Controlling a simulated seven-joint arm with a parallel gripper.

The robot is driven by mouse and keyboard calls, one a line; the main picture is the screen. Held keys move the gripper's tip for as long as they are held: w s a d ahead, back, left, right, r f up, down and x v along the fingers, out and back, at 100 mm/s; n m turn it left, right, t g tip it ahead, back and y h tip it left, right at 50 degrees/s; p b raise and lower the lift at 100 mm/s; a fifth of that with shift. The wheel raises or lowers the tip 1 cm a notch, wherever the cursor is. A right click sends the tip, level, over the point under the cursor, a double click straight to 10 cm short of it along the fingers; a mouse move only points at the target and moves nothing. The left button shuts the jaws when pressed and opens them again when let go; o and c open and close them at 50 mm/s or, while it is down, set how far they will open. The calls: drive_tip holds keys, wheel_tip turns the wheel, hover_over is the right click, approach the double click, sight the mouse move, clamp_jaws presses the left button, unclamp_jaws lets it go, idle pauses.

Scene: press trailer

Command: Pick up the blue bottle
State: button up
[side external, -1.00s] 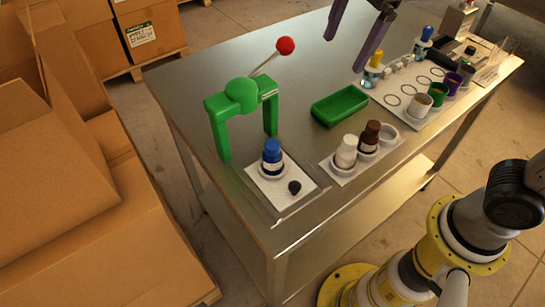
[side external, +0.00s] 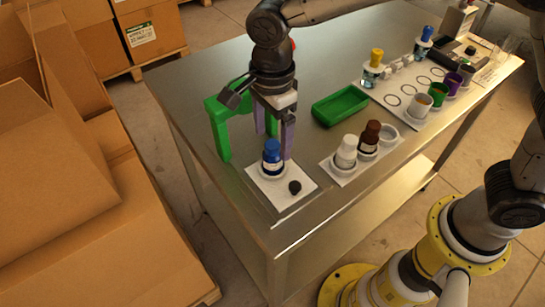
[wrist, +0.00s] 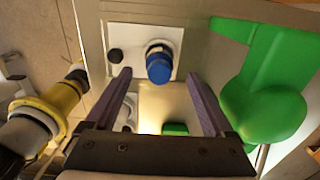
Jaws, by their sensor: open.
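The blue bottle (side external: 272,158) stands upright in a round holder on a white plate at the near left corner of the metal table. In the wrist view the blue bottle (wrist: 159,64) is ahead of the fingertips, between the lines of the two fingers. My gripper (side external: 272,145) points down just behind the bottle in the side view, with purple fingers spread and empty. In the wrist view my gripper (wrist: 172,76) is open. I cannot tell whether a finger touches the bottle.
The green press (side external: 218,128) stands close beside my gripper, partly hidden by my arm. A black cap (side external: 295,187) lies on the plate. A green tray (side external: 340,106), a white bottle (side external: 346,151) and a brown bottle (side external: 369,137) stand to the right.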

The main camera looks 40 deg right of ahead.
sight(273, 158)
drive_tip(key=shift+f, duration=2.85)
clamp_jaws()
